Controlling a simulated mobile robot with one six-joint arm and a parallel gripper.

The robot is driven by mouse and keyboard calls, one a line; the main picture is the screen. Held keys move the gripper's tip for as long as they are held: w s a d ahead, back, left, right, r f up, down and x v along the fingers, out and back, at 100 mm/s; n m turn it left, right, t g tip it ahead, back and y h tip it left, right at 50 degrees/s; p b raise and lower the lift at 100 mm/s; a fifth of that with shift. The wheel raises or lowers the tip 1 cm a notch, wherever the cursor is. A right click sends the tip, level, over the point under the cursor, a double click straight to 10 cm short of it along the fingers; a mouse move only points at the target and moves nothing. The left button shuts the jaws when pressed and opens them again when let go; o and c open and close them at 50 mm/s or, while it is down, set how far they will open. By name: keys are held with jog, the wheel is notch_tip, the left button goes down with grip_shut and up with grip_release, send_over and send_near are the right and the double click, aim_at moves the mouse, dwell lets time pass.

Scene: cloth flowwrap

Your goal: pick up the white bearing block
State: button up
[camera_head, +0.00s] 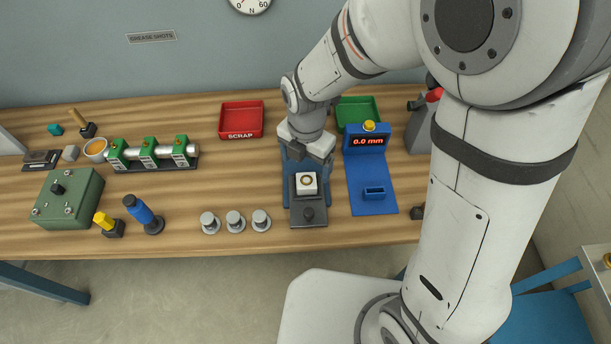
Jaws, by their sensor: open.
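The white bearing block (307,184) sits on a dark fixture (309,214) near the front of the wooden bench. It is a small white block with a round, brownish ring on top. My gripper (307,160) is just behind and above the block, at the end of my white arm, over a blue base plate (287,190). Its jaws are open and hold nothing that I can see. The fingertips are partly hidden by the gripper body, and I cannot tell their exact distance from the block.
A red scrap tray (241,134) and a green tray (345,105) stand behind. A blue gauge with display (368,141) is to the right. Several grey round pieces (235,222) stand left of the fixture. Green blocks on a rail (150,167) are further left.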

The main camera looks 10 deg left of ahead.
aim_at(306, 180)
jog(key=shift+w+f+p, duration=0.15)
jog(key=shift+f+p, duration=0.25)
jog(key=shift+f, duration=1.55)
jog(key=shift+w+f+p, duration=0.1)
jog(key=shift+f+p, duration=0.25)
jog(key=shift+f, duration=1.55)
jog(key=c, duration=1.2)
jog(key=shift+o, duration=0.2)
jog(key=shift+r, duration=0.15)
